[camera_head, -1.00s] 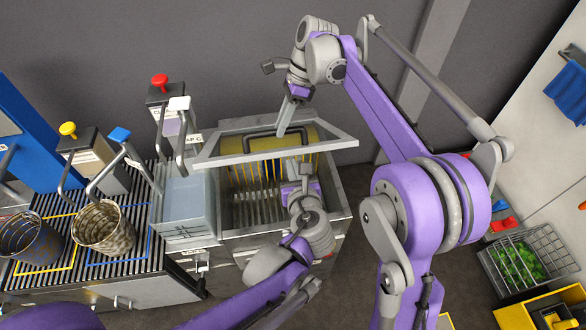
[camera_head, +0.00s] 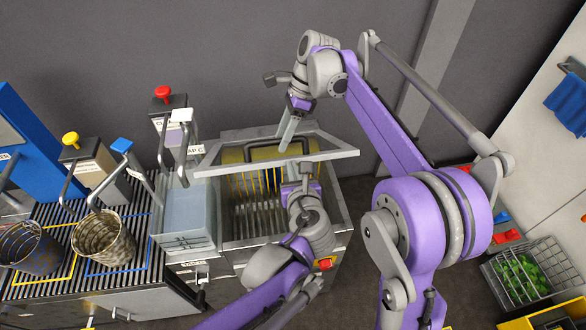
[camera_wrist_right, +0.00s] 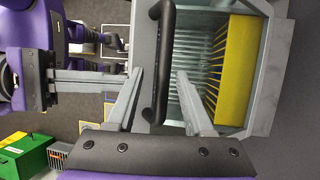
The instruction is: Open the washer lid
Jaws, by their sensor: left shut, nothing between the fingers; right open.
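The washer (camera_head: 341,212) is an open-topped metal box with yellow and grey slats inside. Its lid (camera_head: 235,168), a grey frame around a window, is tilted up over the opening. The lid carries a dark bar handle (camera_head: 265,149). My right gripper (camera_head: 286,143) is open over the lid, at the handle. In the right wrist view the handle (camera_wrist_right: 160,60) shows between the spread fingers (camera_wrist_right: 160,100). My left gripper (camera_head: 305,167) is shut and empty at the lid's near edge, fingers pointing up. Its fingers (camera_wrist_right: 118,82) also show there, near the lid's edge; contact is unclear.
A clear basin (camera_head: 187,212) adjoins the washer on the left. A striped bench (camera_head: 65,217) holds two wire baskets, with levered posts behind. A grey wall (camera_head: 230,60) is close behind the washer. A wire crate with green contents (camera_head: 520,275) stands at the right.

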